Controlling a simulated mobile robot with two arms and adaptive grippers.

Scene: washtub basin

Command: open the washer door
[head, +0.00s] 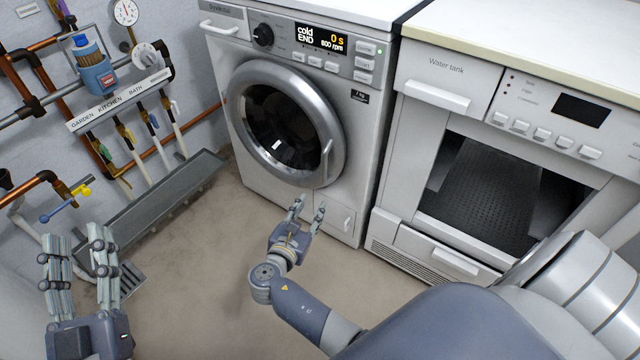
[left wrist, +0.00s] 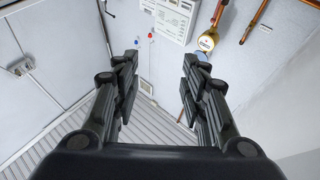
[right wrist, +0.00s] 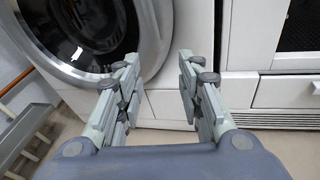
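The washer (head: 365,110) stands at the back wall with its round door (head: 328,172) shut. The door has a silver ring, dark glass and a handle (head: 327,160) on its right side. My right gripper (head: 308,206) is open and empty, in front of and below the door's lower right edge. In the right wrist view, the door (right wrist: 152,40) shows at the upper left beyond the open fingers (right wrist: 158,62). My left gripper (head: 80,235) is open and empty at the lower left, far from the washer; its fingers (left wrist: 160,62) face a wall in the left wrist view.
A dryer (head: 385,215) with an open front stands right of the washer. Pipes, a valve manifold (head: 118,100) and a grey floor trough (head: 150,205) line the left wall. The floor (head: 200,290) between my arms is clear.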

